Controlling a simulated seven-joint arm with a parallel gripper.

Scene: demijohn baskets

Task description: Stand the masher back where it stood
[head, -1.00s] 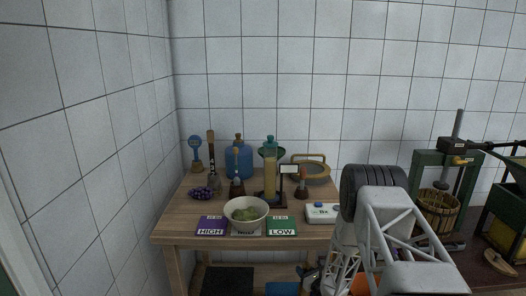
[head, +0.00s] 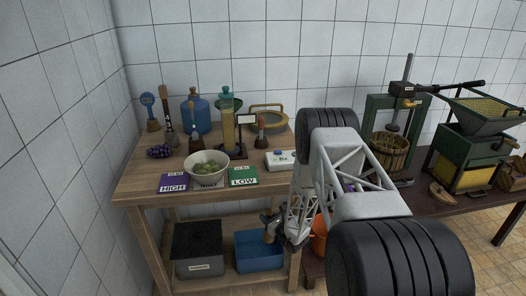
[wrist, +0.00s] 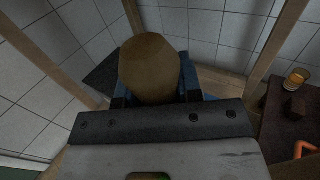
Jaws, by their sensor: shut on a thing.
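My gripper (head: 276,228) is low in front of the table's right side, by the blue bin on the lower shelf. It is shut on a brown, wooden-looking thing with a rounded end, which I take for the masher (head: 269,234). In the wrist view the masher (wrist: 150,66) fills the space between the dark fingers of my gripper (wrist: 152,92), its rounded end towards the camera. The rest of the masher is mostly hidden there. In the head view it is small and dark, and overlaps the blue bin; I cannot tell whether it touches the bin.
The wooden table (head: 137,188) holds a bowl of green fruit (head: 208,167), HIGH (head: 173,184) and LOW (head: 243,177) cards, a blue demijohn (head: 196,112) and a white box (head: 280,160). Below are a grey bin (head: 199,250) and the blue bin (head: 258,252). A basket press (head: 389,155) stands right.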

